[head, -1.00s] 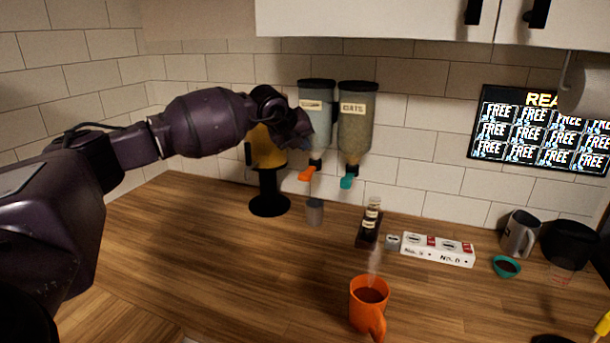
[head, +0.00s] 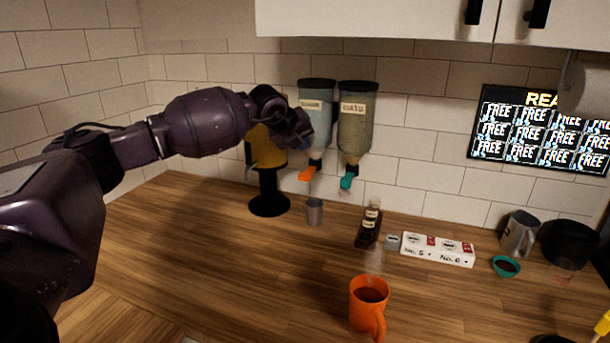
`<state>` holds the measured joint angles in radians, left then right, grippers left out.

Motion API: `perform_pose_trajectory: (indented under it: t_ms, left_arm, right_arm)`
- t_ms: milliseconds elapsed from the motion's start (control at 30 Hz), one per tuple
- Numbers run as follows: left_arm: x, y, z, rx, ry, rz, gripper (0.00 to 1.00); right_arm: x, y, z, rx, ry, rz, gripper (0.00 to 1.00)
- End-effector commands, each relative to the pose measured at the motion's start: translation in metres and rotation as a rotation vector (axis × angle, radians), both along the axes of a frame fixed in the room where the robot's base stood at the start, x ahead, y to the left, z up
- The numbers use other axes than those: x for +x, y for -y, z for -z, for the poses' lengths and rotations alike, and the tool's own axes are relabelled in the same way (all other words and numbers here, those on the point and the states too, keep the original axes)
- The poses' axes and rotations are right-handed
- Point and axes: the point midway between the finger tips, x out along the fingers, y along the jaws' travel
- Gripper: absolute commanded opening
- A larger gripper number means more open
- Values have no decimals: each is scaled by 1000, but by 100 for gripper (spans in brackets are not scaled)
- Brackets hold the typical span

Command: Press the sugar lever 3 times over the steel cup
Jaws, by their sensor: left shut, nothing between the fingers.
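The sugar dispenser (head: 318,98) is the left one of two wall dispensers. It has a grey body, a black lid and a pale label. Its orange lever (head: 308,174) sticks out at the bottom. The small steel cup (head: 314,214) stands upright on the wooden counter below the lever; its contents cannot be made out. My left gripper (head: 299,134) is shut and empty. It appears beside the dispenser's lower left, above the orange lever and apart from it. My right gripper is out of view.
An oats dispenser (head: 357,118) with a teal lever (head: 347,182) hangs close right. A yellow container on a black stand (head: 268,190) is left of the cup. A dark bottle (head: 369,224), white rack (head: 437,250) and orange mug (head: 367,305) stand rightward. The counter's left front is clear.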

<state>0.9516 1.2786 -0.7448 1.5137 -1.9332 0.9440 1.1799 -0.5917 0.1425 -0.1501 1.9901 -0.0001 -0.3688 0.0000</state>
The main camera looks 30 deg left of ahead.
Motion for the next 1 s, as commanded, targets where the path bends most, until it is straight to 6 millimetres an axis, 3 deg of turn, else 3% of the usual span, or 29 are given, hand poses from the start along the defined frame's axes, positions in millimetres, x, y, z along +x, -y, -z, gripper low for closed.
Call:
perform_pose_trajectory:
  t_ms: [500, 1000]
  left_arm:
    - [0, 0, 0, 0, 0, 0, 0]
    - [0, 0, 0, 0, 0, 0, 0]
  right_arm:
    - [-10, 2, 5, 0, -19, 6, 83]
    - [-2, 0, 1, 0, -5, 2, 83]
